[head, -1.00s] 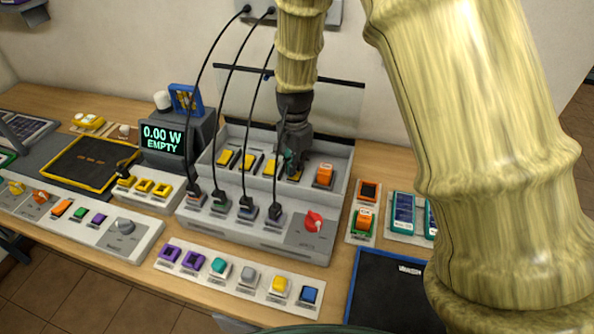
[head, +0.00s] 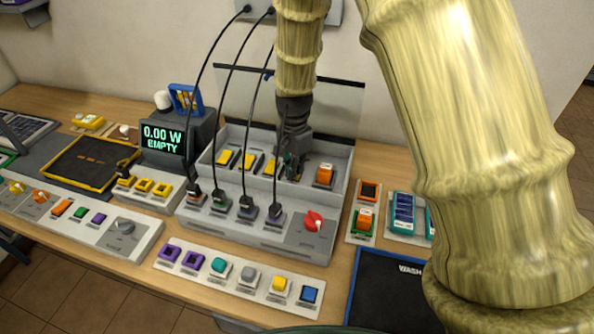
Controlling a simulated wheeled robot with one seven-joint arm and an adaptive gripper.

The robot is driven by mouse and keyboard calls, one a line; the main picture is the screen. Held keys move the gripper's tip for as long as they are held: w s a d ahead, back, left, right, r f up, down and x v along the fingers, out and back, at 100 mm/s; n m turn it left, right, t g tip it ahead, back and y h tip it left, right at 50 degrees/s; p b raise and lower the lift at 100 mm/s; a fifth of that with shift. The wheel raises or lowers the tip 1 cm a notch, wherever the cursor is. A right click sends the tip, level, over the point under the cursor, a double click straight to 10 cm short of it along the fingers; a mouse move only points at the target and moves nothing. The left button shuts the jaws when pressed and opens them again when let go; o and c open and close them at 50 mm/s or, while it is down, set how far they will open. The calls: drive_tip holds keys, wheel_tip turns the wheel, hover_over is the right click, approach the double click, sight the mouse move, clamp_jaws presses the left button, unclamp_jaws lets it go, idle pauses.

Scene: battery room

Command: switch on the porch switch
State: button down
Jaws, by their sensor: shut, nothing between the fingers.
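A grey box stands in the middle of the bench with a row of yellow switches (head: 248,162) in its raised-edge back part. An orange switch (head: 325,174) sits at the right end of that row. My gripper (head: 291,170) is shut and empty, pointing down into the box at the right end of the yellow switches, left of the orange one. It hides most of the switch there; I cannot tell whether it touches it. No porch label is readable, so I cannot tell which switch is the porch one.
Black cables (head: 233,105) run from the wall to plugs on the box front, close to my gripper. A red knob (head: 313,221) sits front right. A display (head: 163,141) reads 0.00 W EMPTY. A strip of coloured buttons (head: 248,276) lies in front.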

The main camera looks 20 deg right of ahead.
drive_tip(key=shift+f, duration=0.35)
idle(0.3)
drive_tip(key=shift+r+p, duration=2.95)
drive_tip(key=shift+r, duration=0.6)
